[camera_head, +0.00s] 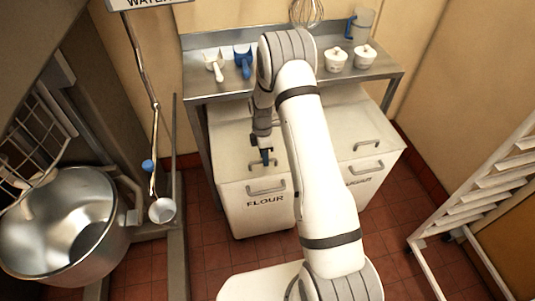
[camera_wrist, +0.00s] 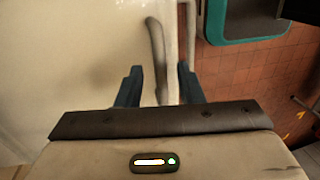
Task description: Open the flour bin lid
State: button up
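The white flour bin (camera_head: 255,218) stands under the steel table, with FLOUR printed on its front. Its lid (camera_head: 232,150) lies flat and looks closed. A grey lid handle (camera_head: 264,166) sits near the lid's front edge. My gripper (camera_head: 266,157) points down at this handle. In the wrist view my gripper (camera_wrist: 160,72) is open, with its blue fingers on either side of the handle (camera_wrist: 157,50). Gaps show between the bar and both fingers, so it is not gripped. The lid (camera_wrist: 85,50) fills the left of that view. My arm hides part of the bins.
A sugar bin (camera_head: 365,165) stands to the right of the flour bin. Scoops and white tubs stand on the steel table (camera_head: 300,80) above. A large steel bowl (camera_head: 65,225) is at left, a white rack (camera_head: 490,185) at right. Red tiled floor (camera_head: 400,235) is clear in front.

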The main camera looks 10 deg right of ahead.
jog(key=shift+f, duration=0.1)
grip_shut()
dwell(0.3)
